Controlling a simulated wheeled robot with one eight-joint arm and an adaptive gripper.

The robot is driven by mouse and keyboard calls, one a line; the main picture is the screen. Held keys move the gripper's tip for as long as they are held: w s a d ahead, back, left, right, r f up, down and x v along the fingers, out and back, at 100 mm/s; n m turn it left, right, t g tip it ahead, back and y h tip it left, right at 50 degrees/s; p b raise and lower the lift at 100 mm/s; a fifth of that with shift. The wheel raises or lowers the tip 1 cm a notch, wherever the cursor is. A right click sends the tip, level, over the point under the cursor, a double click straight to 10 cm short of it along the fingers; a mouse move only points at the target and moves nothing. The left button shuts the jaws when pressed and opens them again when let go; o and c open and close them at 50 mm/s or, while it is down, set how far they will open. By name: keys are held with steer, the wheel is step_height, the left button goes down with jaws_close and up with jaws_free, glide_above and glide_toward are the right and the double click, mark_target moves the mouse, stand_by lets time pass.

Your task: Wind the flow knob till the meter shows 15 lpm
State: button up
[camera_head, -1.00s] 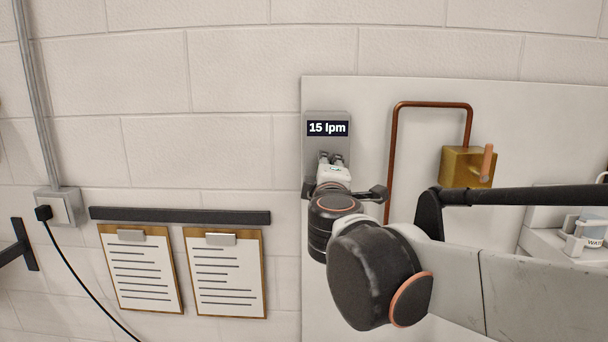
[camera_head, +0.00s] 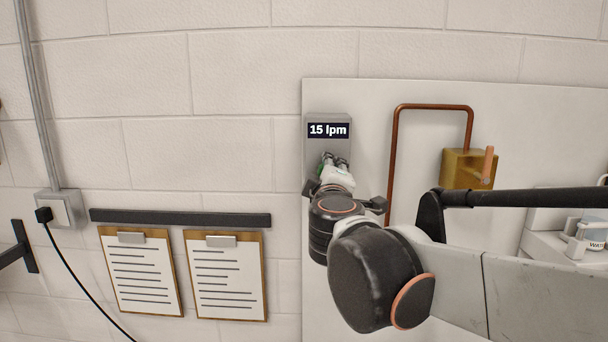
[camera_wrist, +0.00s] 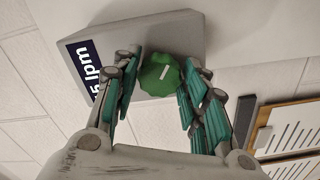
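The meter (camera_head: 342,146) is a grey box on a pale panel, and its dark display (camera_head: 328,130) reads "15 lpm". In the wrist view the display (camera_wrist: 82,72) appears turned and partly cut off. The flow knob (camera_wrist: 160,76) is green with a white mark, on the face of the meter box. My gripper (camera_wrist: 160,88) has one teal-padded finger on each side of the knob, close to its edges. Whether the pads press on it cannot be made out. In the head view my gripper (camera_head: 334,160) is at the meter's lower part and hides the knob.
A copper pipe (camera_head: 395,150) and a brass block (camera_head: 461,170) with a copper-coloured lever (camera_head: 489,163) are right of the meter. Two clipboards (camera_head: 141,270) (camera_head: 226,276) hang at lower left under a dark rail (camera_head: 180,217). A socket with a cable (camera_head: 60,209) is farther left.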

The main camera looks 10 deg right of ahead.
steer(key=shift+o, duration=0.9)
steer(key=v, duration=1.2)
